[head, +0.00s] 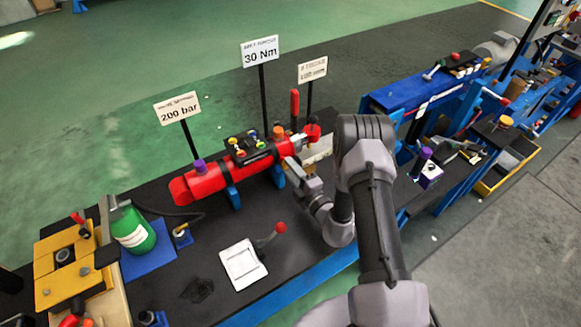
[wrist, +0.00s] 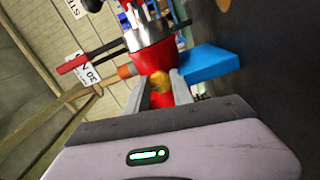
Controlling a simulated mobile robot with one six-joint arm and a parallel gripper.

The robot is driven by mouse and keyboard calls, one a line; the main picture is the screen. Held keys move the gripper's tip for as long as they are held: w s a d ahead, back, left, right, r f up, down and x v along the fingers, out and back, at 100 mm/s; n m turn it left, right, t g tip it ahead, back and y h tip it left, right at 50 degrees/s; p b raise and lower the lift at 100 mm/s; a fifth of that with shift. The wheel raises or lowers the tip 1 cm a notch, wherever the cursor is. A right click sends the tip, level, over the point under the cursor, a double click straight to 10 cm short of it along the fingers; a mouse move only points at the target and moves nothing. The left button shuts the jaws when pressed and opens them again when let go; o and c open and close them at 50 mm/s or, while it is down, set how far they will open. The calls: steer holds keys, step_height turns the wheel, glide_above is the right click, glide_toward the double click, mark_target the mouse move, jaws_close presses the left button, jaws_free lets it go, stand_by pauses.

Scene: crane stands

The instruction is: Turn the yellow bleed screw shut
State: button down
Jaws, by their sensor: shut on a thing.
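The yellow bleed screw (wrist: 158,81) shows in the wrist view as a small yellow knob on the end of the red cylinder (wrist: 152,58). My gripper (wrist: 161,92) has its two grey fingers on either side of it and is shut on it. In the head view my gripper (head: 292,164) reaches in at the right end of the red cylinder (head: 215,181), which lies on blue supports. The bleed screw is hidden there behind my gripper and arm. How far the screw is turned cannot be told.
Signs on black posts, such as the 200 bar sign (head: 178,108) and the 30 Nm sign (head: 260,51), stand behind the cylinder. A white plate with a red-knobbed lever (head: 243,265) and a green bottle (head: 132,230) are on the dark bench. A blue stand (head: 415,92) is right.

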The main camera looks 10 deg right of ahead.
steer(key=shift+m, duration=0.5)
stand_by(0.3)
steer(key=c, duration=1.1)
jaws_free()
steer(key=shift+s, duration=0.1)
